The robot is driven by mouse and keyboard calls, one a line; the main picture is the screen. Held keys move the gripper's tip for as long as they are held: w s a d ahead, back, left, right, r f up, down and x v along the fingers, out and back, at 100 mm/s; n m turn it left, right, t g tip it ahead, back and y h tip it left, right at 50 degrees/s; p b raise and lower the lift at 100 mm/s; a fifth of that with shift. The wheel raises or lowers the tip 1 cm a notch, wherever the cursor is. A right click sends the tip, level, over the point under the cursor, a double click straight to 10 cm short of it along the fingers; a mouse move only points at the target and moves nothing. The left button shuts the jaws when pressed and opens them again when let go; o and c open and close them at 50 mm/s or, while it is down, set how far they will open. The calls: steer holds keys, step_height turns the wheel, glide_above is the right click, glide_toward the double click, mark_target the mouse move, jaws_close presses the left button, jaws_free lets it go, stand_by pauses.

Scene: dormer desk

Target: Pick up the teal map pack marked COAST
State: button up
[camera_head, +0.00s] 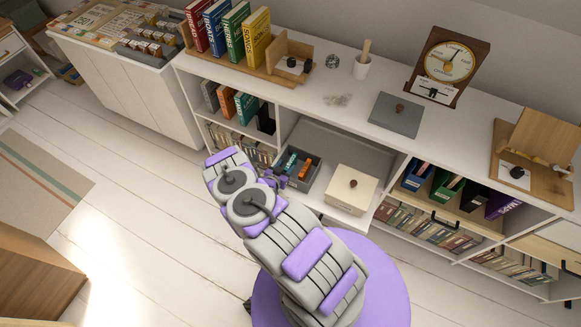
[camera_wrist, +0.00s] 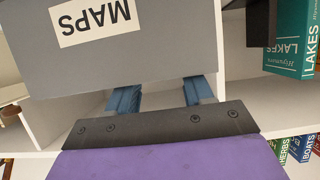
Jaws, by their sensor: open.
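A dark grey open box (camera_head: 304,186) stands in the middle shelf bay in the head view. Inside it are a small teal pack (camera_head: 290,162) and orange pieces (camera_head: 305,168). No COAST marking can be read, so I cannot tell whether this teal pack is the marked one. My gripper (camera_head: 274,181) is at the left side of this box, partly hidden by my arm. In the wrist view, the blue fingers of my gripper (camera_wrist: 161,95) are apart with nothing held between them. A grey box front (camera_wrist: 150,62) labelled MAPS, upside down, fills the view close to them. Contact cannot be told.
A cream lidded box (camera_head: 350,190) stands right of the grey box. Books fill the bays on both sides; a teal LAKES book (camera_wrist: 290,35) shows in the wrist view. A grey lid (camera_head: 396,115) lies on the white top.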

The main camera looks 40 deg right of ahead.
mark_target(290, 162)
steer(key=shift+x, duration=1.5)
steer(key=shift+s, duration=0.1)
jaws_close()
